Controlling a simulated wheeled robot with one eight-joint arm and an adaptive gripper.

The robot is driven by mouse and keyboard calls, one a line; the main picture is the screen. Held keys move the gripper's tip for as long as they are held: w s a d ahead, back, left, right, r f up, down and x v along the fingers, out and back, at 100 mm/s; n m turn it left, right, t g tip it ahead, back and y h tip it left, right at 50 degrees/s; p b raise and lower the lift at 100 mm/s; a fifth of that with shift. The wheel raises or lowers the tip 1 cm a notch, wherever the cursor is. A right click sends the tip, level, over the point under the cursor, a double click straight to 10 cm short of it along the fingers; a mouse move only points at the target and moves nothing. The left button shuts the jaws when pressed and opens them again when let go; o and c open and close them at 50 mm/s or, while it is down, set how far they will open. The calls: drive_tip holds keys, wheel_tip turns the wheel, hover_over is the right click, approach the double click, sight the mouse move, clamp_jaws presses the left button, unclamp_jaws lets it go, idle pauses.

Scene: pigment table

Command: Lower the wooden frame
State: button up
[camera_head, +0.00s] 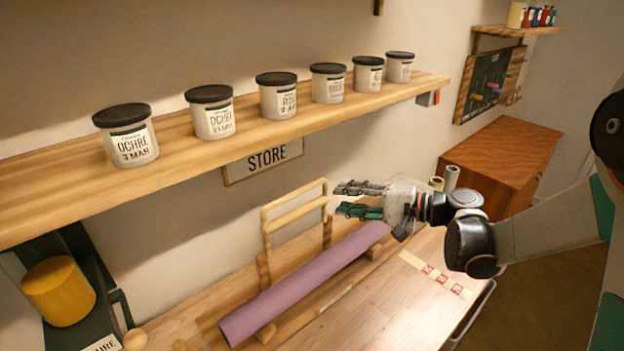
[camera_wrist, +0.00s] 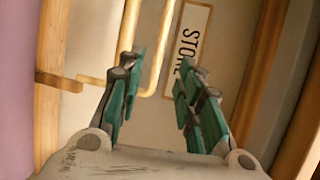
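The wooden frame (camera_head: 295,194) stands upright at the back of the workbench, behind a purple roll (camera_head: 305,285). It is a light wood loop with a crossbar. My gripper (camera_head: 342,199) is just to the right of the frame's upper part in the head view, its fingers pointing left towards it. The fingers are apart with nothing held between them. In the wrist view, light bars of the frame (camera_wrist: 166,40) show beyond the fingers, partly behind the left one. I cannot tell the exact gap between fingertips and frame.
A shelf (camera_head: 180,150) with several ochre jars runs above the frame. A STORE sign (camera_head: 262,160) hangs on the wall behind. A yellow cylinder (camera_head: 60,290) sits at the left. The bench front right (camera_head: 390,310) is mostly clear, with small labels lying nearby.

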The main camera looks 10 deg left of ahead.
sight(301, 193)
drive_tip(key=b+x, duration=0.1)
drive_tip(key=x, duration=1.2)
drive_tip(key=shift+w+a+b, duration=0.1)
drive_tip(key=shift+a+b, duration=0.2)
drive_tip(key=shift+a, duration=0.1)
clamp_jaws()
